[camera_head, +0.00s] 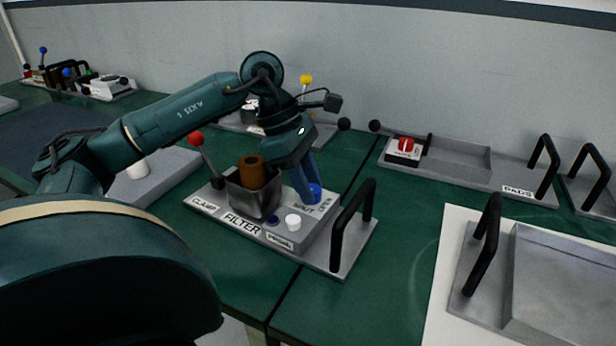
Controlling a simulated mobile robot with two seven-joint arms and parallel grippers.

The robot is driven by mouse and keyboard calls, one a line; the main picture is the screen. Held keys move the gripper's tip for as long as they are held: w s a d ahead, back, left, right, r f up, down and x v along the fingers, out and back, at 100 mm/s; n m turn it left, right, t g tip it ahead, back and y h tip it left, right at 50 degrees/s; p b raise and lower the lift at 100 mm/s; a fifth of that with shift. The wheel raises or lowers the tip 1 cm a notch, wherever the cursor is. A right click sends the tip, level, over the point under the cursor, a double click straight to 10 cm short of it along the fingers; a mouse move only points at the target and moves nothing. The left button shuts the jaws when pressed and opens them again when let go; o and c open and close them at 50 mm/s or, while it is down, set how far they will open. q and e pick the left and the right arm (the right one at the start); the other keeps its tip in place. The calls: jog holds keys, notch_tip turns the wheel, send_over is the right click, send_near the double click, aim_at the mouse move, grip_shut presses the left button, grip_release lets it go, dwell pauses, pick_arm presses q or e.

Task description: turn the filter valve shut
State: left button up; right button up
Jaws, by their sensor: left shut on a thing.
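The filter unit (241,225) is a grey plate on the green table, with a metal box (249,198) holding a brown cylinder (251,172). My left gripper (309,191) points down and is shut on the blue knob. Its fingers hide part of the knob, so its exact turn angle cannot be told. My right gripper is not in view.
The unit has a red-ball clamp lever (196,139), a white knob (293,222) and a black handle (352,224). A pads tray (466,166) with a red switch (406,145) stands at the back right. A grey tray (550,290) lies on a white sheet at front right. Green table between is clear.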

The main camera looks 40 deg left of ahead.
pick_arm(q)
jog(key=shift+w+m+g+p, duration=0.1)
jog(key=shift+m+g+p, duration=0.25)
jog(key=shift+m, duration=0.75)
jog(key=o, duration=1)
jog(key=p+v, duration=0.2)
jog(key=v, duration=1.1)
jog(key=shift+a, duration=0.15)
